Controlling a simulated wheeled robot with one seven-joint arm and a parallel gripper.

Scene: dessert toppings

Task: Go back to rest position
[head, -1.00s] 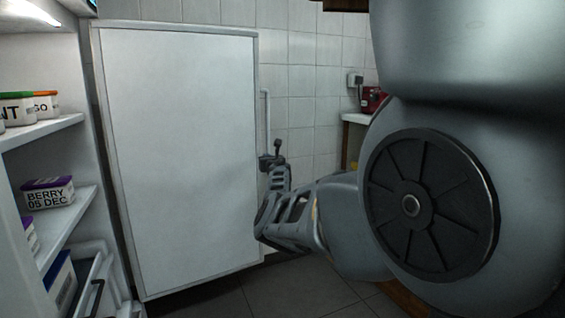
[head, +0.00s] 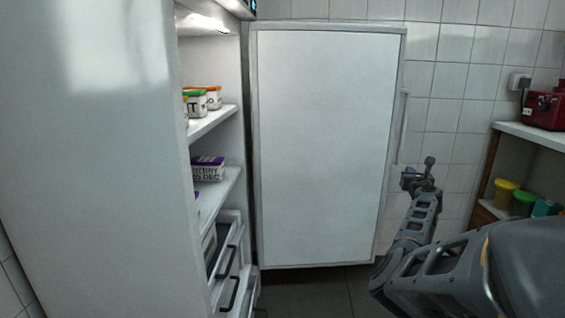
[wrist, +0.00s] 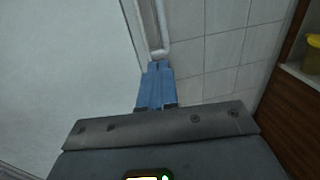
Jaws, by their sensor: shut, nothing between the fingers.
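My gripper (head: 418,176) is beside the right edge of the open fridge door (head: 322,140) in the head view, near the lower part of its handle (head: 402,128). In the wrist view, my blue gripper fingers (wrist: 157,68) are together with nothing between them. The lower end of the door handle (wrist: 160,50) shows just beyond the fingertips. Whether the fingers touch the handle I cannot tell. My arm reaches in from the lower right of the head view.
The open fridge holds labelled tubs (head: 203,98) on its upper shelf and a purple-lidded box (head: 208,168) below. On the right, a shelf unit holds yellow (head: 506,192) and green tubs (head: 525,202); a red appliance (head: 543,110) stands on top. Dark floor (head: 310,292) shows below.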

